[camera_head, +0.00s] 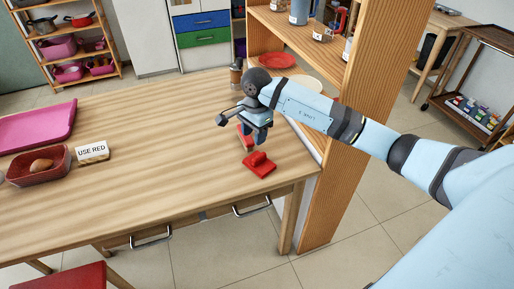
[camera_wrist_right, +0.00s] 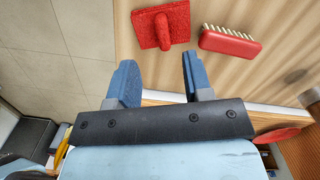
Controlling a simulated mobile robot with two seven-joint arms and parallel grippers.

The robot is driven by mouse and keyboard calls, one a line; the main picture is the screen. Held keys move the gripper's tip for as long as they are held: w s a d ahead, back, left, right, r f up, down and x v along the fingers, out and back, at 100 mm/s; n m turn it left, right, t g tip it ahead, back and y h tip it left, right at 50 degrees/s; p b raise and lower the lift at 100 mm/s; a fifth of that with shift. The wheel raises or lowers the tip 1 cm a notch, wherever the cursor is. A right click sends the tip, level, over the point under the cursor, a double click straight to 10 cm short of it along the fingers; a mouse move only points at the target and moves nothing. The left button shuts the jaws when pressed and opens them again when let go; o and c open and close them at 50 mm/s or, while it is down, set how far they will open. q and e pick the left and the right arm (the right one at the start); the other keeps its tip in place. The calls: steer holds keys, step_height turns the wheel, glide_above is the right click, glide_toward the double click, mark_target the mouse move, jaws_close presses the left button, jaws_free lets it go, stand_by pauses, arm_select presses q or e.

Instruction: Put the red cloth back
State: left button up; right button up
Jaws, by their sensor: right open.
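The red cloth (camera_head: 259,166) lies on the wooden table near its right front corner, a flat square with a raised fold on top. It also shows in the right wrist view (camera_wrist_right: 150,30), beyond the fingertips and apart from them. My right gripper (camera_head: 257,135) is above the table, just behind the cloth in the head view. In the wrist view its two blue fingers (camera_wrist_right: 160,72) are spread with nothing between them. My left gripper is not in view.
A red brush with pale bristles (camera_wrist_right: 230,42) lies beside the cloth. A "USE RED" sign (camera_head: 92,152), a red tray holding bread (camera_head: 58,176) and a pink tray (camera_head: 35,128) are at left. A wooden shelf (camera_head: 352,95) with a red plate (camera_head: 277,60) stands at right. The table's middle is clear.

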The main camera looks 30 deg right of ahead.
steer(key=s+a+f+m+y, duration=0.1)
steer(key=s+a+f+y, duration=0.15)
steer(key=a, duration=0.25)
steer(key=s+a+f+y, duration=0.1)
steer(key=a+f+y, duration=0.15)
steer(key=a, duration=0.25)
steer(key=s+a+r+m+t+y, duration=0.35)
steer(key=a+m+y, duration=0.3)
steer(key=m, duration=0.25)
steer(key=s+a+r+m+t+y, duration=0.2)
steer(key=s+a+m+t+y, duration=0.4)
steer(key=m, duration=0.3)
steer(key=s+d+f+m+h, duration=0.2)
steer(key=s+f+m+h, duration=0.2)
steer(key=m, duration=0.7)
steer(key=s+d+f+m+h, duration=0.2)
steer(key=s+f+m+h, duration=0.2)
steer(key=f+m, duration=0.4)
steer(key=s+d+f+m+t+h, duration=0.1)
steer(key=s+f+m+h, duration=0.3)
steer(key=m, duration=1.1)
step_height(320, 180, down, 2)
steer(key=d+h, duration=0.1)
steer(key=h, duration=0.1)
steer(key=shift+s+d+h, duration=0.25)
steer(key=shift+s+h, duration=0.1)
